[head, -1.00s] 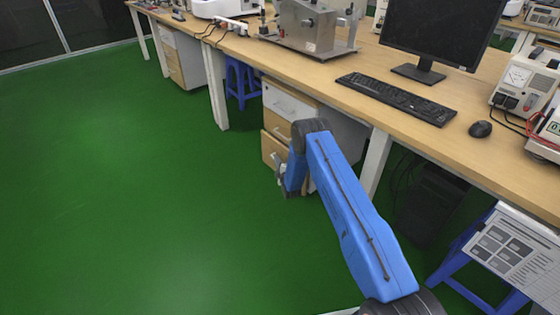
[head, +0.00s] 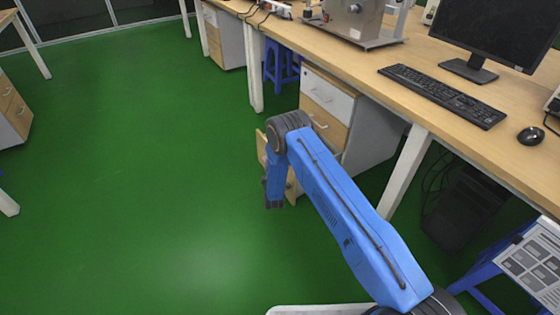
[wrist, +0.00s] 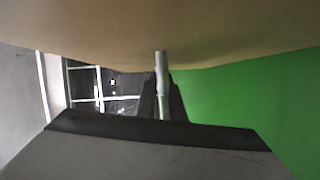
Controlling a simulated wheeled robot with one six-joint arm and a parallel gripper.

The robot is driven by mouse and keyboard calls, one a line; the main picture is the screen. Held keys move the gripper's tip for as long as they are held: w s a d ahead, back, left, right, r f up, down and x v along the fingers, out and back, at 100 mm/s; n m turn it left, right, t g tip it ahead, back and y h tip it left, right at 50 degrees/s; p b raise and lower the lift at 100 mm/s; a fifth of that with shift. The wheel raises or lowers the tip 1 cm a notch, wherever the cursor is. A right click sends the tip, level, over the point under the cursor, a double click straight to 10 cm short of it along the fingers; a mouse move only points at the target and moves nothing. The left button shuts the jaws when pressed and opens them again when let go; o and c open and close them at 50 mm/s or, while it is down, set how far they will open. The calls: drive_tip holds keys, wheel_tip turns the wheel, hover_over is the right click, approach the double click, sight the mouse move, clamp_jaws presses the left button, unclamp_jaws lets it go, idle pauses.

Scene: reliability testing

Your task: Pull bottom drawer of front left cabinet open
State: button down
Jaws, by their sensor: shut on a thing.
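The cabinet (head: 327,95) under the desk has a white top drawer and a wooden middle drawer, both closed. Its bottom drawer (head: 261,148) stands pulled out, with its wooden front well forward of the cabinet and partly hidden behind my blue arm. In the wrist view the drawer front (wrist: 200,35) fills the top, and its metal handle (wrist: 162,72) sticks out. My gripper (wrist: 163,95) is shut on this handle. In the head view the fingertips are hidden behind my arm.
The desk (head: 400,105) above carries a keyboard (head: 440,93), monitor and mouse. A desk leg (head: 404,172) and a dark computer case (head: 465,210) stand to the right. A blue stool (head: 283,66) is behind. Green floor to the left is clear.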

drive_tip(key=s+a, duration=0.3)
drive_tip(key=a, duration=0.3)
drive_tip(key=shift+s, duration=0.35)
drive_tip(key=c, duration=1.9)
unclamp_jaws()
drive_tip(key=shift+o, duration=0.2)
drive_tip(key=s+d+r, duration=0.1)
drive_tip(key=s+d, duration=0.1)
drive_tip(key=s, duration=1.5)
drive_tip(key=shift+d, duration=0.2)
drive_tip(key=shift+r, duration=0.1)
